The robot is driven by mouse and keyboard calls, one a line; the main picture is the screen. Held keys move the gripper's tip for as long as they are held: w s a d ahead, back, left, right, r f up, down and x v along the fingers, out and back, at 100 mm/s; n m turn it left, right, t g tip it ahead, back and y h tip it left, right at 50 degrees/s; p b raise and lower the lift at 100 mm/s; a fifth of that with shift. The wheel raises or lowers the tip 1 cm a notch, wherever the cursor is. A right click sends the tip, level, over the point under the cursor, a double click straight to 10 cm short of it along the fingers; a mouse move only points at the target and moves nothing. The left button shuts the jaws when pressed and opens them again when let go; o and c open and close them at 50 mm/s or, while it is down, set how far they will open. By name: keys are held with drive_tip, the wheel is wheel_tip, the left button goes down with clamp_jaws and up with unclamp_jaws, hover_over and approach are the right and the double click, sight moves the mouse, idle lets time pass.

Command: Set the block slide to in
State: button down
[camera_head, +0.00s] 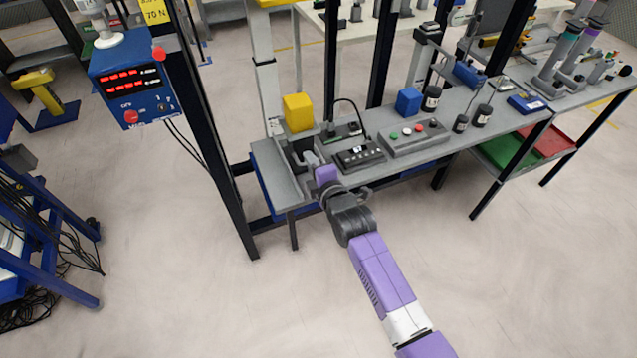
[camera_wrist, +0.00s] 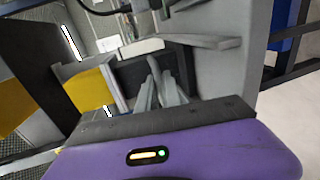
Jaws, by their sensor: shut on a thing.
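My gripper (camera_head: 310,158) is at the left end of the grey workbench (camera_head: 282,192), in front of a grey fixture with a yellow block (camera_head: 298,112) at its top. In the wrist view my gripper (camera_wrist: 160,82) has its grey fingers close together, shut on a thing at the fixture. The gripped part is small and mostly hidden by the fingers; I cannot tell its outline or clearly make out the block slide. The yellow block also shows in the wrist view (camera_wrist: 90,90), left of the fingers. Whether the slide is in or out cannot be told.
Right of my gripper are a black button box (camera_head: 360,156) and a grey control box (camera_head: 414,138) with coloured buttons. A blue block (camera_head: 408,100) and dark cylinders stand further right. A dark post (camera_head: 212,120) rises left of the bench. The floor in front is open.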

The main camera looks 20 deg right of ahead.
sight(304, 149)
drive_tip(key=b+x, duration=0.1)
drive_tip(key=x, duration=0.1)
drive_tip(key=b+x, duration=0.1)
drive_tip(key=x, duration=0.1)
drive_tip(key=b+x, duration=0.1)
drive_tip(key=x, duration=0.1)
drive_tip(key=shift+w+r+b, duration=0.15)
drive_tip(key=shift+r+b, duration=0.2)
drive_tip(key=shift+b, duration=0.05)
drive_tip(key=shift+w, duration=0.3)
drive_tip(key=shift+w+r, duration=0.15)
drive_tip(key=shift+r, duration=0.05)
drive_tip(key=c, duration=1.5)
unclamp_jaws()
drive_tip(key=shift+w, duration=0.1)
drive_tip(key=shift+v, duration=3.95)
